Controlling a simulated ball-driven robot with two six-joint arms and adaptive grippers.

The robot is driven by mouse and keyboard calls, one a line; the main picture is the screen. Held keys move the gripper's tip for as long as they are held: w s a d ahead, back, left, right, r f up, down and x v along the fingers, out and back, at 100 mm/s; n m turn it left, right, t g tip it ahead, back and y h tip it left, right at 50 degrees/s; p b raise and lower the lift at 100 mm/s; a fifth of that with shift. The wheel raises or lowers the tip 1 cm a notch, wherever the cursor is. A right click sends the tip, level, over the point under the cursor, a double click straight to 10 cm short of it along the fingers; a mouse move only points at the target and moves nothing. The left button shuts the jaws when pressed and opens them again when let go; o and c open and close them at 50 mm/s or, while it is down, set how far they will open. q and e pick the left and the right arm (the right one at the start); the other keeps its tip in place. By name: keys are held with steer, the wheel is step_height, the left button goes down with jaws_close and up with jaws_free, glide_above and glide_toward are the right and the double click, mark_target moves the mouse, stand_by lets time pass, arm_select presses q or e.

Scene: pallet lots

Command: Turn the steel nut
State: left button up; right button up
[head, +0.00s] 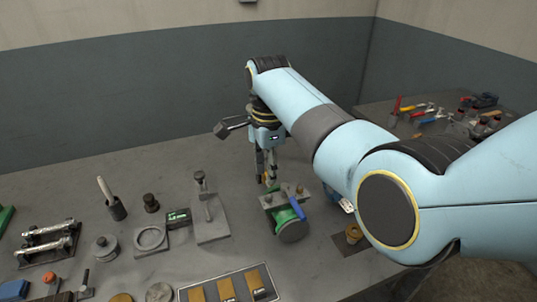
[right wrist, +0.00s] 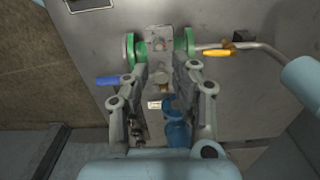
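In the head view a pipe fitting with a green body (head: 279,218) stands on the table, with a blue lever (head: 296,205) and a grey plate (head: 272,201) bearing small fasteners. The right wrist view shows its green flanges (right wrist: 129,52) and, between them, a steel nut-like piece (right wrist: 160,45) and a bronze-toned one (right wrist: 162,79); I cannot tell for certain which is the steel nut. My right gripper (head: 266,178) points down just above the fitting. In the right wrist view its fingers (right wrist: 163,70) are spread to either side of these pieces, with nothing visibly gripped. My left gripper is out of view.
A tray with wooden blocks (head: 233,287), a clamp stand (head: 209,218) and a ring fixture (head: 150,239) stand left of the fitting. A brass piece (head: 353,233) is to its right. Tools crowd the right table.

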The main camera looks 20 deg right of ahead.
steer(key=shift+r, duration=2.3)
